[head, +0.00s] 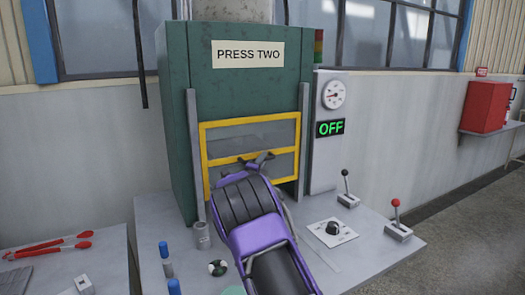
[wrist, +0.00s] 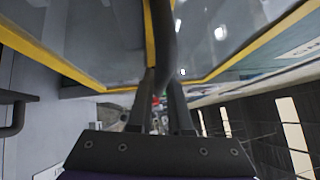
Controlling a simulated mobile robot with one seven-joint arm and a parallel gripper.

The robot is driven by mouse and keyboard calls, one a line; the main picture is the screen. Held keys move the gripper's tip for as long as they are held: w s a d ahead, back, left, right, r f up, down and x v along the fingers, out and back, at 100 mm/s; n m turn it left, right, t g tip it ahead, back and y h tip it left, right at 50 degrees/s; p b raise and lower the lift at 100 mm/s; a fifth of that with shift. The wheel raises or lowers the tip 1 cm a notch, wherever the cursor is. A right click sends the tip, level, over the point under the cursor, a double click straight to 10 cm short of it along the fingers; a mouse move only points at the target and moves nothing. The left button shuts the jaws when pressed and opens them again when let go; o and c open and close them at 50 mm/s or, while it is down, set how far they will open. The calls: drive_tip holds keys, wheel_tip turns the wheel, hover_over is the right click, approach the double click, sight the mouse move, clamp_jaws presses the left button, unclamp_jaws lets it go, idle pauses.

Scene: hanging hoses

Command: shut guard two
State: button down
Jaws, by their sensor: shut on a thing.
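Press two is a green cabinet (head: 176,100) with a "PRESS TWO" sign (head: 248,54). Its guard (head: 250,122) is a yellow-framed clear panel with a yellow crossbar, standing between two grey upright rails. My arm hides part of its lower edge, so I cannot tell whether it is fully down. My gripper (head: 257,160) is at the crossbar, in front of the panel. In the wrist view, my gripper (wrist: 161,88) is closed around a dark bar (wrist: 162,35), which looks like the guard's handle; yellow frame edges (wrist: 50,58) lie on both sides.
A display (head: 330,128) reads OFF under a round gauge (head: 333,94). A black-knobbed lever (head: 346,186), a red-knobbed lever (head: 397,218) and a dial (head: 332,229) stand on the bench at right. Blue-capped cylinders (head: 165,258) stand at left front. Red-handled tools (head: 48,245) lie on the left table.

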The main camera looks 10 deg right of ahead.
wheel_tip(320, 180, down, 9)
drive_tip(key=b, duration=0.2)
drive_tip(key=shift+r, duration=0.2)
drive_tip(key=c, duration=0.8)
unclamp_jaws()
drive_tip(key=shift+c, duration=0.2)
drive_tip(key=shift+a+r, duration=0.1)
drive_tip(key=v, duration=1.7)
drive_tip(key=shift+s+p, duration=0.25)
drive_tip(key=shift+p, duration=0.1)
